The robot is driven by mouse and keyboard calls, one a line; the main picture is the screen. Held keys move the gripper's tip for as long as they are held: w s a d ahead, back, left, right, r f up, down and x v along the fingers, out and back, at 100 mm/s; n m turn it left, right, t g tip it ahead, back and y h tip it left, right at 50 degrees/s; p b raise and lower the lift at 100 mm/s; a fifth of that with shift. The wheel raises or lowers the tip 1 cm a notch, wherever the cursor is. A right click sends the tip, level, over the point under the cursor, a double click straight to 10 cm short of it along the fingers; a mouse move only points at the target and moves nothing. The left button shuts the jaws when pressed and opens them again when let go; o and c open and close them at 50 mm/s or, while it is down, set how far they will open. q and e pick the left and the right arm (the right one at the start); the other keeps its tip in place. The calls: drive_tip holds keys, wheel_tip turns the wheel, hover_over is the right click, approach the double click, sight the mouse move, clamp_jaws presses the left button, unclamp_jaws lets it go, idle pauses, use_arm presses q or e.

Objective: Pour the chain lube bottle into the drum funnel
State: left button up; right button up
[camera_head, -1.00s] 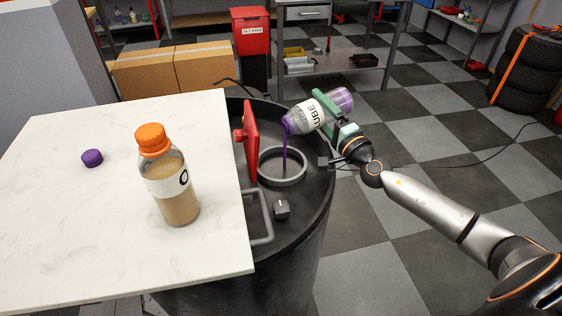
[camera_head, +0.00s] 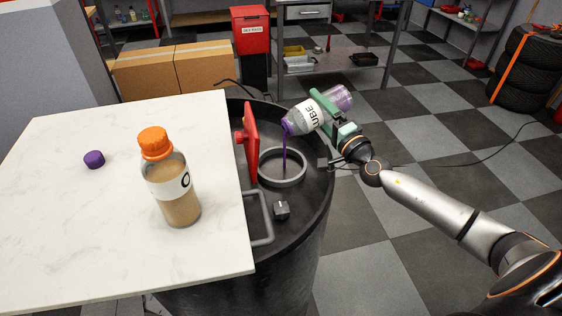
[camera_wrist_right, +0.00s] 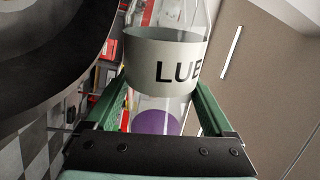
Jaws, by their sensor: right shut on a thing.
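My right gripper (camera_head: 330,113) is shut on the chain lube bottle (camera_head: 304,116) and holds it tilted, mouth down and to the left, above the drum funnel. Some purple liquid is still in the bottle. A purple cap (camera_head: 94,159) lies on the white table. My left gripper is not in view.
A clear bottle of tan liquid with an orange cap (camera_head: 171,185) stands on the white table (camera_head: 85,235). A red upright flap (camera_head: 250,140) stands left of the funnel. A grey handle (camera_head: 262,220) and small knob (camera_head: 281,210) are on the drum's near side.

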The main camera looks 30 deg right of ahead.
sight(318, 110)
use_arm(q)
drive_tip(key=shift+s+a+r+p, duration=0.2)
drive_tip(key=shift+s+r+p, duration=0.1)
drive_tip(key=shift+p, duration=0.25)
use_arm(e)
drive_tip(key=shift+a+r+n, duration=0.1)
drive_tip(key=shift+r+n, duration=0.3)
drive_tip(key=shift+n, duration=0.1)
use_arm(q)
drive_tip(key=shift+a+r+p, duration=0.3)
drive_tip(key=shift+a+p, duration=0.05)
drive_tip(key=shift+p, duration=0.15)
use_arm(e)
drive_tip(key=shift+a+f+n+y, duration=0.1)
drive_tip(key=shift+a+n+y, duration=0.3)
drive_tip(key=shift+n, duration=0.6)
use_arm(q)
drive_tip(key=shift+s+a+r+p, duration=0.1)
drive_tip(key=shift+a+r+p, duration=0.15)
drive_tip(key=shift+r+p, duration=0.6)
use_arm(e)
drive_tip(key=shift+a+r+n, duration=0.25)
drive_tip(key=shift+r+n, duration=0.15)
drive_tip(key=shift+n, duration=0.2)
